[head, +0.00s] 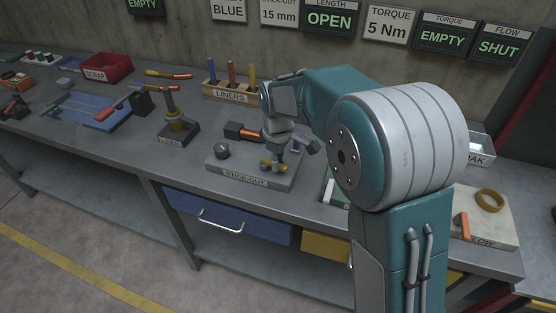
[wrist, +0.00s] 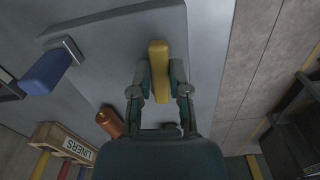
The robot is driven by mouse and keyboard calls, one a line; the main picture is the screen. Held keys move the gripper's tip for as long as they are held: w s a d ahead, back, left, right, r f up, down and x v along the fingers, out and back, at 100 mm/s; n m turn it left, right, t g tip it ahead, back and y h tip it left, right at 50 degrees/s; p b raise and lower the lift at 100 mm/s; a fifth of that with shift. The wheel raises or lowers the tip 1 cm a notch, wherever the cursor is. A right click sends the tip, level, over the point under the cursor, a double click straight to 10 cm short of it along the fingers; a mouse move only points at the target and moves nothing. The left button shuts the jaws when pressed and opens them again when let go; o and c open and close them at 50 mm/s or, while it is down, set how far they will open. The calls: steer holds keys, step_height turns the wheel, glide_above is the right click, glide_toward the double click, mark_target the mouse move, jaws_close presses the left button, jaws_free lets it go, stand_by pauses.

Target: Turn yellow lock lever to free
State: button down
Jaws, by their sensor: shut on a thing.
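The yellow lock lever (wrist: 158,58) sits between the two fingers of my gripper (wrist: 160,78) in the wrist view, and the fingers are shut on it. Its far end sticks out past the fingertips. In the head view my gripper (head: 274,158) points down over the grey STICK-OUT block (head: 225,174). Small yellow parts of the lever (head: 266,163) show under the gripper, and the rest is hidden. The lever's lock marking cannot be read.
A blue handle (wrist: 45,73) on a metal stem stands beside my gripper. A copper-ended cylinder (wrist: 110,123) is close by.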

steer(key=m, duration=0.2)
steer(key=s+a+m, duration=0.1)
steer(key=m, duration=0.1)
steer(key=shift+s+f, duration=0.1)
steer(key=shift+s, duration=0.05)
steer(key=m, duration=0.2)
steer(key=a+m, duration=0.1)
steer(key=m, duration=0.1)
steer(key=shift+s, duration=0.35)
steer(key=m, duration=0.1)
steer(key=a+m, duration=0.1)
steer(key=m, duration=0.2)
steer(key=shift+s+a, duration=0.15)
steer(key=shift+a, duration=0.1)
steer(key=shift+a+m, duration=0.35)
steer(key=shift+m, duration=0.8)
steer(key=shift+a+m, duration=0.35)
steer(key=shift+m, duration=0.8)
steer(key=c, duration=0.6)
jaws_free()
steer(key=shift+c, duration=0.2)
steer(key=shift+o, duration=0.2)
steer(key=shift+a, duration=0.15)
